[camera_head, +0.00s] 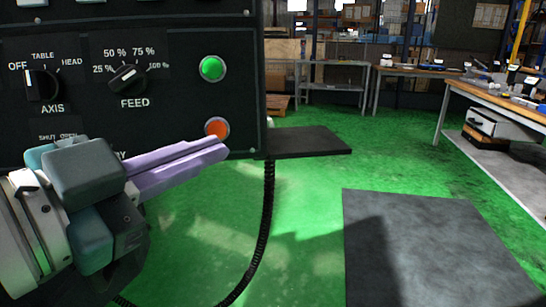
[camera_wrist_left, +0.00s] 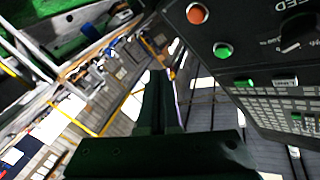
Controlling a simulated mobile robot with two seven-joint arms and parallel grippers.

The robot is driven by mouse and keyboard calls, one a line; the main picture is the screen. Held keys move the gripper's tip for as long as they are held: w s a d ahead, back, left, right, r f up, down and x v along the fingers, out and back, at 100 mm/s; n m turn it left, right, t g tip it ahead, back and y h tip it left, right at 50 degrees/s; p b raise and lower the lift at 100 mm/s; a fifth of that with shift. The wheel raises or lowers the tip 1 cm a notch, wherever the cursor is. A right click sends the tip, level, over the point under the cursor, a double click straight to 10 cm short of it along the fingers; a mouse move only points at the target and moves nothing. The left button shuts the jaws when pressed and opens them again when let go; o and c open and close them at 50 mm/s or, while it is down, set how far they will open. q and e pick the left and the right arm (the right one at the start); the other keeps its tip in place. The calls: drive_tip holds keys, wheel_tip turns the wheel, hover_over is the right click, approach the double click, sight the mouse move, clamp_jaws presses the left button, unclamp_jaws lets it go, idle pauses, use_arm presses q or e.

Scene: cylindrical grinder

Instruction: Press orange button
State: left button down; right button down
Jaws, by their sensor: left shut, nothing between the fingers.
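The orange button (camera_head: 217,128) sits near the lower right corner of the black control panel (camera_head: 180,95), below the green button (camera_head: 211,68). My left gripper (camera_head: 224,148) is shut and empty. In the head view its lilac fingers point right, with the tips just below the orange button and overlapping its lower edge; I cannot tell whether they touch it. In the left wrist view the orange button (camera_wrist_left: 197,13) shows at the top, up and right of the dark fingers (camera_wrist_left: 160,78), with a visible gap. My right gripper is not in view.
The panel also carries the AXIS knob (camera_head: 42,85) and the FEED knob (camera_head: 128,78). A dark flat shelf (camera_head: 310,141) juts out right of the panel, and a black cable (camera_head: 268,210) hangs below. Workbenches (camera_head: 500,95) stand at the right. The green floor between is open, with a dark mat (camera_head: 430,250).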

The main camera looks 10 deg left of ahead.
use_arm(q)
drive_tip(key=shift+d+f, duration=0.1)
idle(0.3)
drive_tip(key=b, duration=0.3)
approach(217, 130)
drive_tip(key=w+d, duration=0.4)
drive_tip(key=shift+w+d, duration=0.3)
drive_tip(key=shift+w, duration=0.05)
drive_tip(key=shift+w, duration=0.1)
idle(1.5)
drive_tip(key=shift+w+a+f, duration=0.1)
drive_tip(key=shift+w+a, duration=0.05)
drive_tip(key=shift+w, duration=0.15)
